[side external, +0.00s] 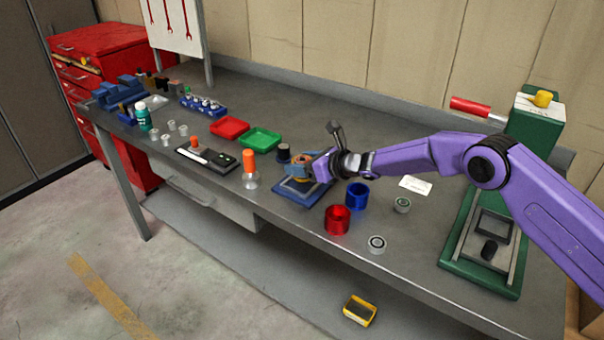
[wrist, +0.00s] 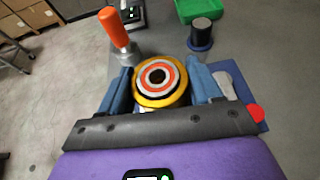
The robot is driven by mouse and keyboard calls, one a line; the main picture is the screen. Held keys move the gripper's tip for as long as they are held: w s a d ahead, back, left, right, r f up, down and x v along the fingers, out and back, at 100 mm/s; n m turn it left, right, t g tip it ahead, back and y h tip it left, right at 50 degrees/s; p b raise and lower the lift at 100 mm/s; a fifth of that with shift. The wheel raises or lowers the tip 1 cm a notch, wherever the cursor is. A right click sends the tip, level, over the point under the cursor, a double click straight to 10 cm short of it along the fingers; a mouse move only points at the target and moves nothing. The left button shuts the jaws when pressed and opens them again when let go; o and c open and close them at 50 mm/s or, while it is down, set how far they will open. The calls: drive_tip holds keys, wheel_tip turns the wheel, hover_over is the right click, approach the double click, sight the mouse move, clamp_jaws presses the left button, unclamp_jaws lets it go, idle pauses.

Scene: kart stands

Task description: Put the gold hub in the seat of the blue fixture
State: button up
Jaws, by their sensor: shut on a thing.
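The gold hub (wrist: 160,83), a gold ring with orange and pale rings around a dark centre, sits between the two blue fingers of my gripper (wrist: 163,80) in the wrist view. My gripper (side external: 305,166) is shut on it. In the side view the hub (side external: 301,180) shows as a small gold patch under the fingers, over the blue fixture (side external: 293,194). The fixture's blue plate also shows right of the fingers in the wrist view (wrist: 243,92). The seat is hidden by the hub and gripper; I cannot tell whether the hub touches it.
An orange-handled tool (side external: 249,164) stands left of the fixture and a dark spool (side external: 283,152) behind it. Red (side external: 337,220) and blue (side external: 357,196) cups stand to the right. Green (side external: 261,139) and red (side external: 229,127) trays lie farther back. A green press (side external: 490,232) stands at the right.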

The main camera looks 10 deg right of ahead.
drive_tip(key=shift+w+a+f, duration=0.1)
drive_tip(key=shift+w+f, duration=0.15)
drive_tip(key=shift+f, duration=1.45)
drive_tip(key=o, duration=1.6)
drive_tip(key=shift+f, duration=0.15)
drive_tip(key=shift+v, duration=6.1)
